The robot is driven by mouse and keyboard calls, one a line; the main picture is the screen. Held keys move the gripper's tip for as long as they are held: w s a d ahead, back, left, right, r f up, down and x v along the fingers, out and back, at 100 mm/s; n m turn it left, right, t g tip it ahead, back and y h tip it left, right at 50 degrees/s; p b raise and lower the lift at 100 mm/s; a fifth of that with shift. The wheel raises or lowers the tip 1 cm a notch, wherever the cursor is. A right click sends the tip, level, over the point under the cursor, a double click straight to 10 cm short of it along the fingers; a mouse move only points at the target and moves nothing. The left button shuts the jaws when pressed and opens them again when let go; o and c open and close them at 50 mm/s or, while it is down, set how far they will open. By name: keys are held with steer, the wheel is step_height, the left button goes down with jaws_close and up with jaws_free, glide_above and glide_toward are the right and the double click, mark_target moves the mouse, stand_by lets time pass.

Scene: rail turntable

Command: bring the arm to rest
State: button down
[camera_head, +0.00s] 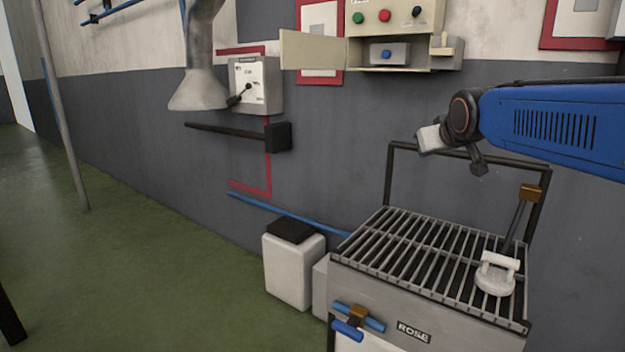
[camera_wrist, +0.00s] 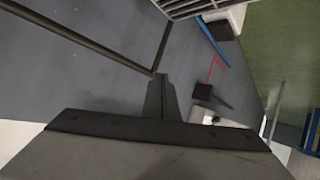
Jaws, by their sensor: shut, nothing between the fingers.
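My gripper shows in the wrist view (camera_wrist: 161,92) as two dark fingers pressed together, with nothing between them. In the head view my blue arm reaches in from the right, and its wrist hangs in the air above the back of the grated stand (camera_head: 430,312). The gripper end is small and dark there, pointing downward, and touches nothing that I can see. A pale tool with a dark handle (camera_head: 496,274) lies on the right of the grate, its handle leaning up toward the back frame.
A dark tube frame (camera_head: 390,178) rises behind the grate, close below my wrist. An open control box (camera_head: 385,55), a lever box (camera_head: 256,85) and a black bar (camera_head: 235,131) stick out from the wall. A white bin (camera_head: 293,270) stands left of the stand.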

steer(key=s+f+m+g, duration=0.1)
steer(key=s+f+g, duration=0.2)
steer(key=s+f, duration=1.1)
steer(key=s+f+m+g, duration=0.1)
steer(key=s+f+g, duration=0.3)
steer(key=s+f, duration=1)
steer(key=s, duration=0.8)
steer(key=shift+d, duration=0.25)
